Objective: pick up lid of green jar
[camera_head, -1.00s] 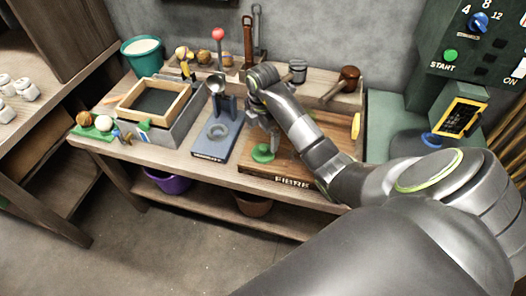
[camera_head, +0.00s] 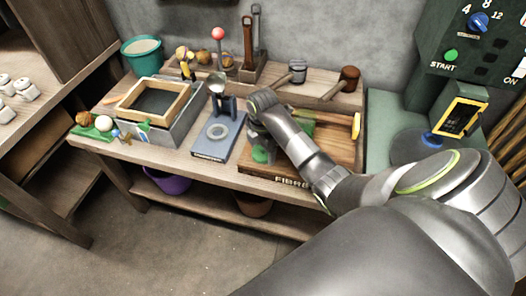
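A small green piece, which looks like the lid (camera_head: 260,156), lies near the left front of the brown wooden board (camera_head: 340,158) marked "FIBRE". My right gripper (camera_head: 259,143) points down right over it and covers its upper part. I cannot tell whether the fingers are open or shut on it. Another green patch (camera_head: 306,117) shows behind my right arm; it may be the green jar, but the arm hides most of it. My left gripper is not in view.
Left of the board stands a blue press stand (camera_head: 214,143) with a red-knobbed lever (camera_head: 218,33). Further left are a wood-framed mould (camera_head: 152,103) and a teal bucket (camera_head: 143,54). Mallets (camera_head: 347,79) lie on the shelf behind. A green machine (camera_head: 400,108) stands at the right.

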